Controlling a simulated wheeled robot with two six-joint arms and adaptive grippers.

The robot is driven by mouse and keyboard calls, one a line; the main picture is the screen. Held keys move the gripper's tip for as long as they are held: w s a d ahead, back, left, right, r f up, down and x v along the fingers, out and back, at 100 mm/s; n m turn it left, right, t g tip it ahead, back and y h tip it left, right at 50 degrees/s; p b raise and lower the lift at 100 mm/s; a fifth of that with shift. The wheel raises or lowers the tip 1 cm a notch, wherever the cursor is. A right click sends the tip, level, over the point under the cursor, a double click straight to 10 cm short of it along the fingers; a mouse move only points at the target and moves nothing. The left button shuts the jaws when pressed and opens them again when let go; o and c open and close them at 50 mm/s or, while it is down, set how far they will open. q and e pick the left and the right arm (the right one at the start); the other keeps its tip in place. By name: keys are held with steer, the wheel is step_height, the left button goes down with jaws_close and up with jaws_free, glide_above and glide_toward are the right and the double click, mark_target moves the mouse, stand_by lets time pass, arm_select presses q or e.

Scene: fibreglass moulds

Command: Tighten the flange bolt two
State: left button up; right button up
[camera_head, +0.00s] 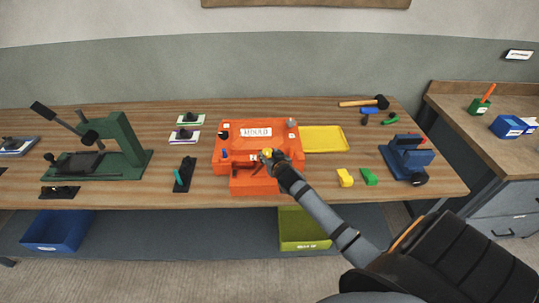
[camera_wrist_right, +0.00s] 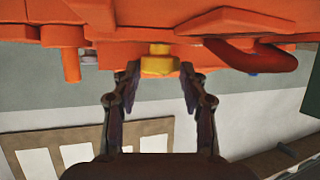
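The orange mould (camera_head: 230,150), labelled MOULD, sits on the wooden workbench. My right gripper (camera_head: 268,157) reaches its front face from the lower right. A yellow bolt head (camera_head: 266,152) shows at the fingertips. In the right wrist view, the gripper (camera_wrist_right: 159,88) has its two fingers spread apart. The yellow bolt (camera_wrist_right: 158,62) is in the gap, just beyond the fingertips, against the orange mould (camera_wrist_right: 120,30). I see clear space on both sides of it. Which numbered flange bolt this is cannot be told. My left gripper is not in view.
A yellow tray (camera_head: 325,139) lies right of the mould. A green press (camera_head: 125,150) stands left and a blue vise (camera_head: 408,158) right. Yellow (camera_head: 345,178) and green (camera_head: 369,177) blocks lie near the front edge. A hammer (camera_head: 365,102) lies behind.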

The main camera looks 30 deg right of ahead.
steer(key=c, duration=0.5)
steer(key=shift+c, duration=0.2)
steer(key=shift+f, duration=0.1)
steer(key=shift+w+a+f+m+g+h+b, duration=0.1)
steer(key=shift+a+m+g+h+b, duration=0.2)
steer(key=shift+m+h+b, duration=0.55)
steer(key=m+h+b, duration=0.1)
steer(key=b, duration=0.1)
steer(key=m+g+h+b, duration=0.1)
steer(key=b, duration=0.1)
steer(key=shift+w+a+f+m+g+h, duration=0.1)
steer(key=shift+w+a+m+g+h, duration=0.05)
steer(key=shift+a+m+g+h, duration=0.15)
steer(key=shift+w+r+m+g+h+b, duration=0.1)
steer(key=shift+r+m+g+h+b, duration=0.15)
steer(key=shift+m+g+h+b, duration=0.8)
steer(key=o, duration=1.2)
steer(key=shift+c, duration=0.2)
